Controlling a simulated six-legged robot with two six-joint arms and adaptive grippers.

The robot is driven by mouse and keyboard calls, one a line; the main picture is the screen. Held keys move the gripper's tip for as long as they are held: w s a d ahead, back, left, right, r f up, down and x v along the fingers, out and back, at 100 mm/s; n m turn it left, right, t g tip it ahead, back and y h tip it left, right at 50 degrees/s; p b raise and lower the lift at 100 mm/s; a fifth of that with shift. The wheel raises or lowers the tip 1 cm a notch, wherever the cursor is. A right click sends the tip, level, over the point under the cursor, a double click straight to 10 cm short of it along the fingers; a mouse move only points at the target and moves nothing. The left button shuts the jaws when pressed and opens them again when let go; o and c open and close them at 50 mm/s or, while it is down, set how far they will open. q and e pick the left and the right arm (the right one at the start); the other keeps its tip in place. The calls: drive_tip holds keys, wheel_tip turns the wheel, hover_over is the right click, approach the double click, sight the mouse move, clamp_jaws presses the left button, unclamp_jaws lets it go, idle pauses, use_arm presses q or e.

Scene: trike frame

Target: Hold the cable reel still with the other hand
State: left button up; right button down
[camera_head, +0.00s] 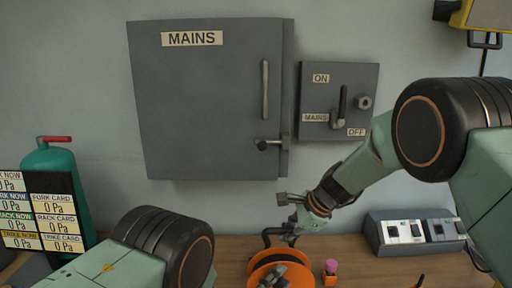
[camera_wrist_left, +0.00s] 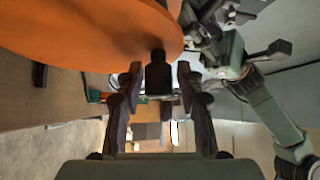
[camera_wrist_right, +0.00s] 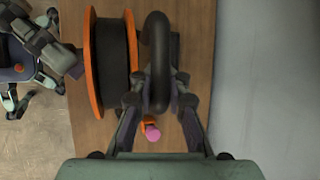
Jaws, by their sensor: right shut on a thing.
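The cable reel (camera_head: 253,275) has orange flanges and dark cable wound between them. It stands at the bottom middle of the head view and upright in the right wrist view (camera_wrist_right: 90,70). My right gripper (camera_wrist_right: 160,95) is shut on a thick black cable loop (camera_wrist_right: 157,30) beside the reel. My left gripper (camera_wrist_left: 158,80) is at the reel's outer face, its fingers spread on either side of a dark stub (camera_wrist_left: 158,70) by the orange flange (camera_wrist_left: 100,25). Gaps show between the stub and the fingers. The left fingertips are partly hidden in the head view.
A small orange item with a pink top (camera_head: 330,268) stands right of the reel on the wooden bench (camera_head: 355,255). A switch box (camera_head: 413,232) is at the right. The grey MAINS cabinet (camera_head: 205,100) and lever panel (camera_head: 338,100) are on the wall. A green cylinder (camera_head: 60,170) stands left.

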use_arm(q)
drive_tip(key=c, duration=0.4)
drive_tip(key=o, duration=0.8)
drive_tip(key=v, duration=1.2)
drive_tip(key=shift+c, duration=0.3)
drive_tip(key=shift+d, duration=0.1)
drive_tip(key=shift+x, duration=5.9)
